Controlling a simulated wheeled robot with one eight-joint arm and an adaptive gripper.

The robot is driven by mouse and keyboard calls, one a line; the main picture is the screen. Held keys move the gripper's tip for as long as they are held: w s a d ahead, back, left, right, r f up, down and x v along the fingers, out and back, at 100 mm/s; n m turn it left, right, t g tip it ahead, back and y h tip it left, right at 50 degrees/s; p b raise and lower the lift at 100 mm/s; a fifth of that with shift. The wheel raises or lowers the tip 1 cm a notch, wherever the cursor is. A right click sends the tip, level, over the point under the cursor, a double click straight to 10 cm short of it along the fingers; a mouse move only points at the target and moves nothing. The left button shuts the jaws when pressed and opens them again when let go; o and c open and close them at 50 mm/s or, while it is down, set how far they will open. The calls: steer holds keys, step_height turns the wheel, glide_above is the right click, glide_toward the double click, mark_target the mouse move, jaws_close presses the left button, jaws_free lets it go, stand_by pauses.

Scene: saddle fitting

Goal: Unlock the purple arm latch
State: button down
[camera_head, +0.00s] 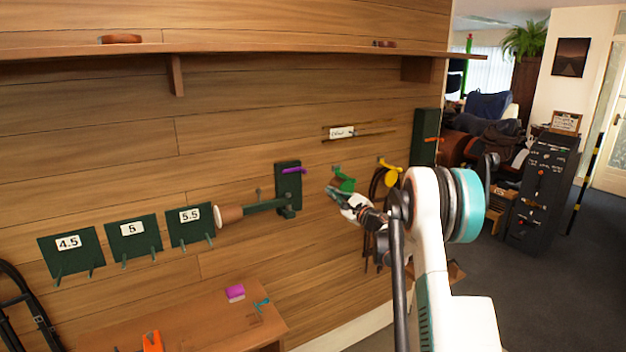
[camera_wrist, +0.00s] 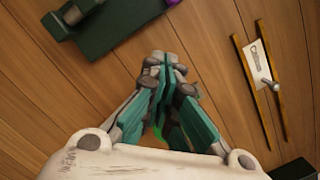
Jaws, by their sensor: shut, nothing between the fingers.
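The purple arm latch (camera_head: 293,170) is a small purple lever near the top of a dark green wall bracket (camera_head: 288,207). A green arm (camera_head: 262,206) reaches left from the bracket and ends in a tan round pad (camera_head: 229,216). My gripper (camera_head: 336,194) is shut and empty, to the right of the bracket, apart from the latch and a little lower in the head view. In the wrist view, my closed gripper (camera_wrist: 165,70) points toward the wall. The bracket plate (camera_wrist: 115,28) is at upper left there, and only a sliver of the purple latch (camera_wrist: 172,2) shows at the top edge.
A green holder (camera_head: 344,180) and a yellow round hook (camera_head: 391,176) with hanging straps are on the wall near my gripper. A labelled rack (camera_head: 342,132) is above. Plates numbered 4.5, 5 and 5.5 are at left. A wooden bench (camera_head: 190,325) stands below.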

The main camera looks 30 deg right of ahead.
steer(key=w+a+r+b, duration=0.2)
steer(key=w+a+r, duration=0.1)
steer(key=w, duration=0.5)
steer(key=shift+a+r, duration=0.25)
steer(key=shift+a, duration=0.2)
steer(key=shift+r, duration=0.15)
stand_by(0.4)
steer(key=shift+d+r+n, duration=0.1)
steer(key=shift+r+n, duration=0.1)
steer(key=shift+n, duration=0.3)
